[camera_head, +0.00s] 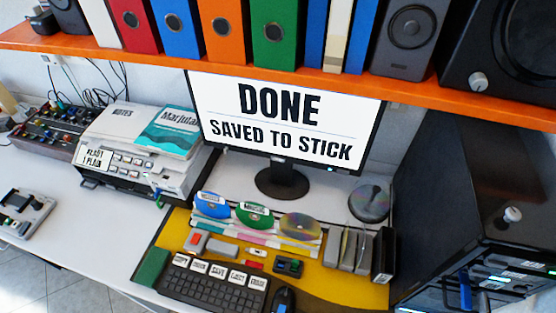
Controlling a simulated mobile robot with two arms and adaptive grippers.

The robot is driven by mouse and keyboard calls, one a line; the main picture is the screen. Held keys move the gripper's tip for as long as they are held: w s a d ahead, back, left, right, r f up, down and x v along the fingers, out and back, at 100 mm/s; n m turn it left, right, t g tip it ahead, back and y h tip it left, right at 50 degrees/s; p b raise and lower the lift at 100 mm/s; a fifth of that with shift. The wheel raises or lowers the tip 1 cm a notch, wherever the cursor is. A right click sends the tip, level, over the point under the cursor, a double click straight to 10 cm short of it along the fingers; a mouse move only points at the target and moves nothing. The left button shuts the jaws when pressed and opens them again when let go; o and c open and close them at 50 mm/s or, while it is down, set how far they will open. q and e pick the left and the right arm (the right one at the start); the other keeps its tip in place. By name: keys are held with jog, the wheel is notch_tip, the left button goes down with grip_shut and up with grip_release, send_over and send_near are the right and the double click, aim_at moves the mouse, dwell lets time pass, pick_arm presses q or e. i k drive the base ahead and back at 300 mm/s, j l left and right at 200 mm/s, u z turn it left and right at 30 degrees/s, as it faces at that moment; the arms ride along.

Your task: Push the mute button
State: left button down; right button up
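I cannot make out a button marked mute. A black keyboard (213,290) lies on the yellow mat, with a row of large white labelled keys (218,270) along its far edge; their words are too small to read surely. A mixer-like panel (45,130) with several knobs stands at the back left. A small grey device (24,213) with dark and green parts lies at the left table edge. The monitor (290,118) reads "DONE SAVED TO STICK". Neither of my grippers shows in this view.
An orange shelf (420,88) with binders and speakers hangs over the desk. A printer-like machine (125,165) stands left of the monitor. Discs (253,216), small boxes and a mouse (283,301) crowd the yellow mat (350,288). White table (80,228) is clear at left.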

aim_at(273, 158)
jog(key=k+j, duration=0.1)
jog(key=j, duration=0.6)
jog(key=k+j, duration=0.1)
jog(key=j, duration=0.65)
jog(key=k+j, duration=0.1)
jog(key=j, duration=0.6)
jog(key=z, duration=1.65)
